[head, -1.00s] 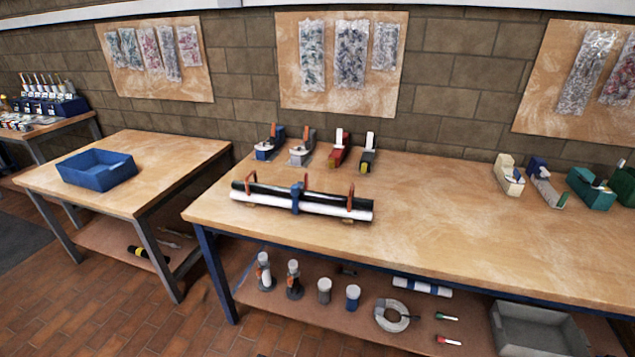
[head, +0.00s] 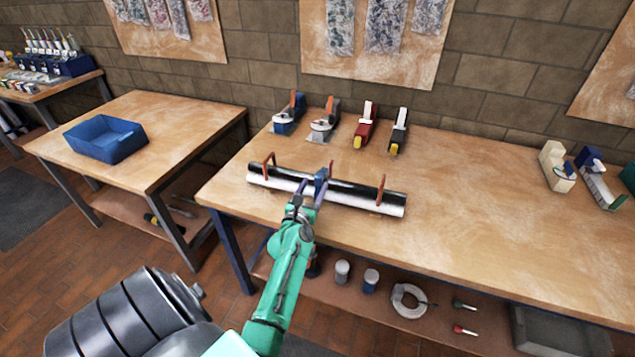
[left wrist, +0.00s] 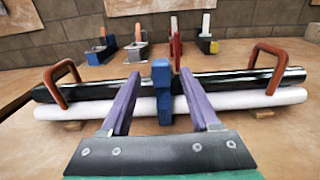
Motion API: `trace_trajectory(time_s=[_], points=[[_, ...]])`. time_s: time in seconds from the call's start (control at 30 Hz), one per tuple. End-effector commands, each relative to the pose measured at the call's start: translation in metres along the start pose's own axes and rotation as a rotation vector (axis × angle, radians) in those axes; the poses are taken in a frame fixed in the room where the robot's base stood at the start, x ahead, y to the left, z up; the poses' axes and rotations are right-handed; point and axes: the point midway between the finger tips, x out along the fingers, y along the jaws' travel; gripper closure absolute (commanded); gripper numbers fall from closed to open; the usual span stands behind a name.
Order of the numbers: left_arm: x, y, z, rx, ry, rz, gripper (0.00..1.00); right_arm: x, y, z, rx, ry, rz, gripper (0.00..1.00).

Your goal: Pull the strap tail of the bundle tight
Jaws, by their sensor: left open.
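The bundle is a black tube (head: 345,188) lying along a white tube (head: 370,204) on the workbench, with a reddish-brown loop handle (head: 381,188) near each end. A blue strap (head: 321,178) wraps its middle; in the left wrist view the blue strap piece (left wrist: 162,90) stands up at the bundle's front. My left gripper (head: 312,186) is at the bundle's middle. In the left wrist view its two purple fingers (left wrist: 160,97) are open, one on each side of the blue strap piece, with gaps visible. My right gripper is not in view.
Several tape dispensers (head: 365,125) stand behind the bundle. A blue bin (head: 105,138) sits on the left table. A shelf below holds jars (head: 371,280) and a cable coil (head: 409,300).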

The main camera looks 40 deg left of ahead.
Motion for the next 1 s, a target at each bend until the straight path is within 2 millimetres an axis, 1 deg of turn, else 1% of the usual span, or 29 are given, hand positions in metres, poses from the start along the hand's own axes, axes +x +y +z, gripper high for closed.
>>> trace_trajectory(time_s=[0.03, 0.1, 0.2, 0.43, 0.47, 0.5, 0.57, 0.6, 0.63, 1.0], points=[[0.011, 0.000, -0.002, -0.001, -0.003, 0.000, 0.38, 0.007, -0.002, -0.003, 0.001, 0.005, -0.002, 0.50], [0.022, 0.000, -0.003, 0.000, -0.002, 0.001, 0.38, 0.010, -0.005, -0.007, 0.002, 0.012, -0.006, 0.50], [0.031, 0.000, -0.001, 0.001, -0.001, 0.001, 0.38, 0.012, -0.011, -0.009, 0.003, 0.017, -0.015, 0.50], [0.032, 0.000, 0.000, 0.002, 0.001, 0.000, 0.38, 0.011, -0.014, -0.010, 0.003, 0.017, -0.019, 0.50], [0.032, 0.000, 0.000, 0.002, 0.001, 0.000, 0.41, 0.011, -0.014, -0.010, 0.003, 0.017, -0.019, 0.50], [0.032, 0.000, 0.000, 0.002, 0.001, 0.000, 0.57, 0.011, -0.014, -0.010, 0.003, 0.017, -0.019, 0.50], [0.032, 0.000, 0.000, 0.002, 0.001, 0.000, 0.80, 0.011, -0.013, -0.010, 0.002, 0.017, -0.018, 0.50], [0.032, 0.000, 0.000, 0.002, 0.001, 0.000, 0.95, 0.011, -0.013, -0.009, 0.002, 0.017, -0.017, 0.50], [0.032, 0.000, 0.000, 0.002, 0.001, 0.000, 1.00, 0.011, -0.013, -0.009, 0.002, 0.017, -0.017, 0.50], [0.032, 0.000, -0.001, 0.002, 0.001, 0.000, 1.00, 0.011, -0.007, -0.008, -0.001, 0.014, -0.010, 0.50]])
